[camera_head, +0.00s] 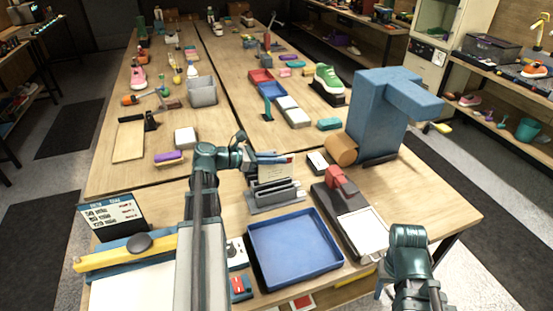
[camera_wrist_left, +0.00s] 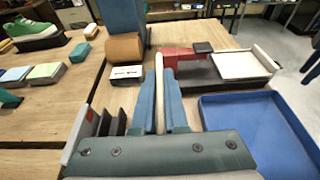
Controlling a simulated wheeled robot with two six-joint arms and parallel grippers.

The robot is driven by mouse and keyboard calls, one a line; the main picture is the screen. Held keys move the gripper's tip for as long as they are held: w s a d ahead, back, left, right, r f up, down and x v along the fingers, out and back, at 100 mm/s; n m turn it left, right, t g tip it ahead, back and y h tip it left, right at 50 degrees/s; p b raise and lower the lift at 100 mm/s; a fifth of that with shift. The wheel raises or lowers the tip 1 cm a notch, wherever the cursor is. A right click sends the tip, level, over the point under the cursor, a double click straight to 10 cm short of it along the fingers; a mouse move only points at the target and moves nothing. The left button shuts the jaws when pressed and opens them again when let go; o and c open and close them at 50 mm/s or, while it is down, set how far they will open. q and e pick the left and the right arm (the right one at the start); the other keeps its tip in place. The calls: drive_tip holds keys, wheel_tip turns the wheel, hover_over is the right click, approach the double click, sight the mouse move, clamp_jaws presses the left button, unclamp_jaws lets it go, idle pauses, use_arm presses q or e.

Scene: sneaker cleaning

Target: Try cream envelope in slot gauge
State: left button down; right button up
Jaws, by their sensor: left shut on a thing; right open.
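The cream envelope (camera_head: 276,173) stands upright in my left gripper (camera_head: 268,158), over the far side of the grey slot gauge (camera_head: 266,209). In the left wrist view the envelope (camera_wrist_left: 159,72) shows as a thin pale edge between the two blue fingers (camera_wrist_left: 160,105). The gauge's upright plates (camera_wrist_left: 104,124) are just left of the fingers there.
An empty blue tray (camera_head: 297,250) lies right in front of the gauge. A dark device with a red block (camera_head: 341,181) and pale plate is to its right. A white box (camera_head: 318,162), tan roll (camera_head: 342,150) and tall blue stand (camera_head: 376,115) are behind.

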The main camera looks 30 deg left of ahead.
use_arm(q)
drive_tip(key=shift+f+b, duration=1.65)
drive_tip(key=shift+f, duration=0.4)
drive_tip(key=shift+f+b, duration=3.05)
drive_tip(key=shift+b, duration=0.05)
drive_tip(key=c, duration=0.9)
unclamp_jaws()
drive_tip(key=shift+o, duration=0.2)
drive_tip(key=p+v, duration=0.4)
drive_tip(key=v, duration=0.9)
drive_tip(key=shift+s+a+r, duration=0.15)
drive_tip(key=shift+s+a, duration=0.1)
